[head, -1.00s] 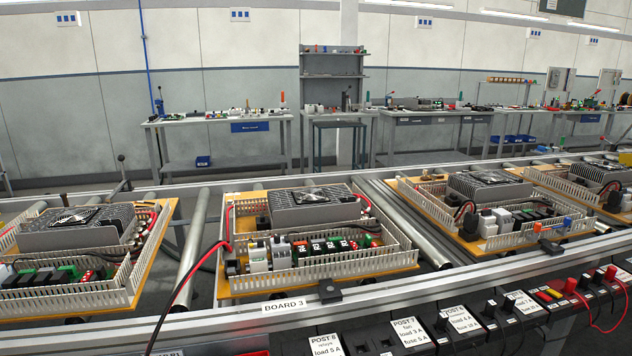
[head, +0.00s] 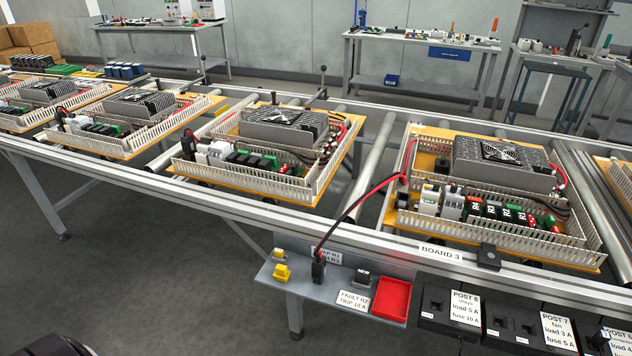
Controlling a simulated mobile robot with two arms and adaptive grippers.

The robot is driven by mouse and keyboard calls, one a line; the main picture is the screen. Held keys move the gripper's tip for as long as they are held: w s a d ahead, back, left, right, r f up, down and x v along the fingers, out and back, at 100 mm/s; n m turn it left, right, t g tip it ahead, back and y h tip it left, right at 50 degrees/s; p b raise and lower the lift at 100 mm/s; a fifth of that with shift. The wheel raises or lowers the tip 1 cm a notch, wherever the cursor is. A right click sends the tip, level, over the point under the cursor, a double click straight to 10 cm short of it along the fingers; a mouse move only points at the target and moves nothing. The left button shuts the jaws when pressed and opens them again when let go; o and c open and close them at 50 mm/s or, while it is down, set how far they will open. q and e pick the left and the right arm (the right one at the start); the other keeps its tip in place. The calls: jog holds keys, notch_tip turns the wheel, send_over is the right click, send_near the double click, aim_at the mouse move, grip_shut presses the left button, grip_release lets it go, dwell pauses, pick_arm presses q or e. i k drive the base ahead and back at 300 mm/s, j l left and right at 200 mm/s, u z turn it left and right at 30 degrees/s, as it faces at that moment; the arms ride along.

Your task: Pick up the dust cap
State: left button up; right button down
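No part is marked as the dust cap, and I cannot tell for sure which it is. Two small yellow pieces lie on the left end of a grey shelf (head: 318,287) on the front of the conveyor: an upper one (head: 278,254) and a lower, larger one (head: 281,272). A black plug (head: 319,268) with a red and black cable stands upright to their right. A dark part (head: 364,277) sits by a NEW label.
A red tray (head: 408,301) is at the shelf's right end, beside a FAULT R2 label (head: 354,301). BOARD 3 (head: 400,235) lies on the roller conveyor above, with the cable looping down from it. Black post blocks (head: 436,303) continue right. The floor at left is clear.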

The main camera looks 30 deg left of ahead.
aim_at(282, 274)
jog(key=u, duration=1.2)
